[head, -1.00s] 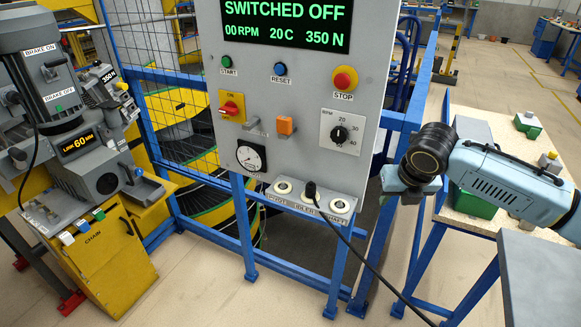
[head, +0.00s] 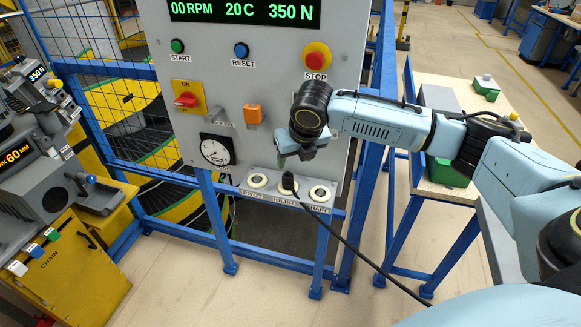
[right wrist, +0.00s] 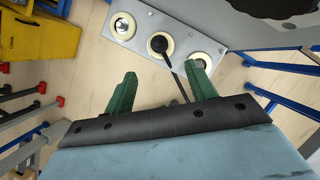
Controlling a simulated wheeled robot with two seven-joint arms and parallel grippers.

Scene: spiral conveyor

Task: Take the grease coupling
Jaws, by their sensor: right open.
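The grease coupling (head: 288,181) is a black plug with a black hose. It sits upright in the middle socket, labelled IDLER, on the grey ledge (head: 272,192) below the control panel. My right gripper (head: 284,160) is just above the ledge, near the coupling. In the right wrist view its two green fingers (right wrist: 163,82) are spread apart with nothing between them. There the coupling (right wrist: 158,44) shows beyond the fingertips, roughly between them, not touched. My left gripper is not in view.
Empty ring sockets PIVOT (head: 257,181) and SHAFT (head: 319,193) flank the coupling. The panel (head: 225,100) with its buttons and red switch (head: 187,100) stands close behind my gripper. The hose (head: 355,242) runs down to the right. A table with green boxes (head: 447,172) is at right.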

